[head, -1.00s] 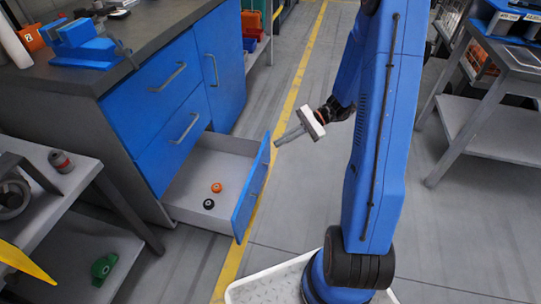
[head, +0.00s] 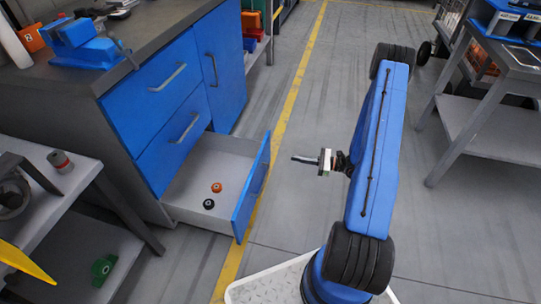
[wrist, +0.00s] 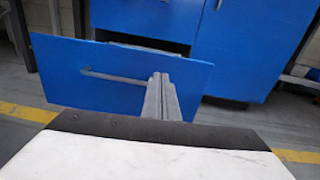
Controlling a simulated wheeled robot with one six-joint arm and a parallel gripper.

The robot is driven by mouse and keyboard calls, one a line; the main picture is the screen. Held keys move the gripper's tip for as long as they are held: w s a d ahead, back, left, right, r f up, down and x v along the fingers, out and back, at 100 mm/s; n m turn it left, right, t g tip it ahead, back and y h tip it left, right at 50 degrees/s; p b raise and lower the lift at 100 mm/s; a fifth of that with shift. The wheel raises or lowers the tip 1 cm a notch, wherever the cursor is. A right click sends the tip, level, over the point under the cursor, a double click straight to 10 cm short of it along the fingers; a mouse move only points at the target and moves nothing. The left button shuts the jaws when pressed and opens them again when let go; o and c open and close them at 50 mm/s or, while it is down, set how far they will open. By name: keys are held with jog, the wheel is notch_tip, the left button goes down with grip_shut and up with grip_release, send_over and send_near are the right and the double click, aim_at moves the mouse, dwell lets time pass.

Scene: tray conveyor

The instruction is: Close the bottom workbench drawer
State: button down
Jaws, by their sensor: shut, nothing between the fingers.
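The bottom workbench drawer (head: 248,200) is pulled far out, with its blue front standing over the floor. An orange-and-black round part (head: 216,187) and a black round part (head: 208,204) lie inside it. My gripper (head: 294,159) is to the right of the drawer front, apart from it in the head view, with its fingers pointing left towards it. In the wrist view the shut fingers (wrist: 161,98) stand in front of the blue drawer front (wrist: 65,65). They overlap the right end of its grey bar handle (wrist: 115,79). No contact shows.
The blue workbench (head: 150,85) has two shut drawers above the open one and a shut cupboard door beside them. A grey shelf unit (head: 75,195) stands at the left, close to the drawer. A grey table (head: 490,125) stands at the right. The floor between is clear.

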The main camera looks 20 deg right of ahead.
jog(key=f, duration=0.2)
send_near(263, 153)
jog(key=shift+m+t, duration=0.3)
jog(key=shift+m, duration=0.1)
jog(key=x, duration=0.6)
jog(key=shift+w+a+f, duration=0.1)
jog(key=shift+w+f, duration=0.05)
jog(key=shift+f, duration=0.2)
jog(key=shift+a, duration=0.1)
jog(key=x, duration=3.2)
jog(key=shift+w+f, duration=0.2)
jog(key=shift+w, duration=0.2)
jog(key=shift+a, duration=0.1)
